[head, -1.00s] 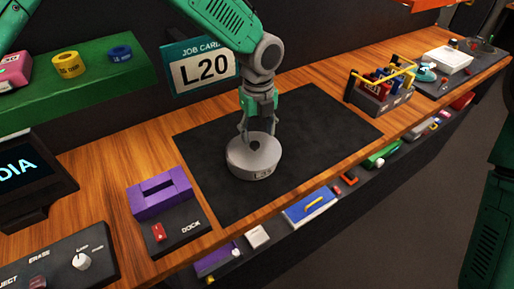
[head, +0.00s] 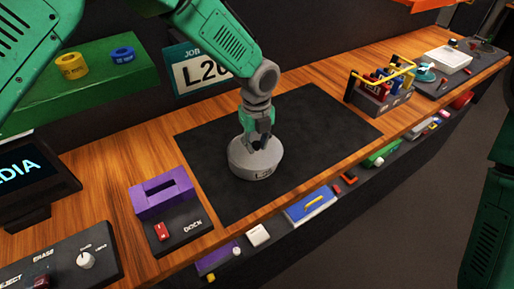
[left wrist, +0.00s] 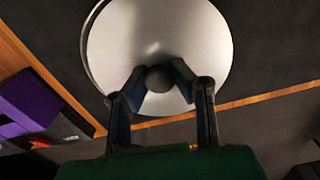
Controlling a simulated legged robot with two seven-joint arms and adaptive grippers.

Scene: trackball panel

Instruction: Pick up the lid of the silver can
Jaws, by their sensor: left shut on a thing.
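My left gripper (head: 257,143) is over the can's top, pointing down. In the left wrist view its two fingers (left wrist: 160,82) are closed in on the knob from both sides. The lid appears seated on the can; no gap shows. The fingers partly hide the top in the head view.
The dark mat (head: 320,125) is otherwise clear. A purple dock (head: 163,194) stands to the left of it. A rack of coloured items (head: 380,90) is at the right. A JOB CARD sign (head: 190,75) stands behind, and a green shelf (head: 90,85) is at the back left.

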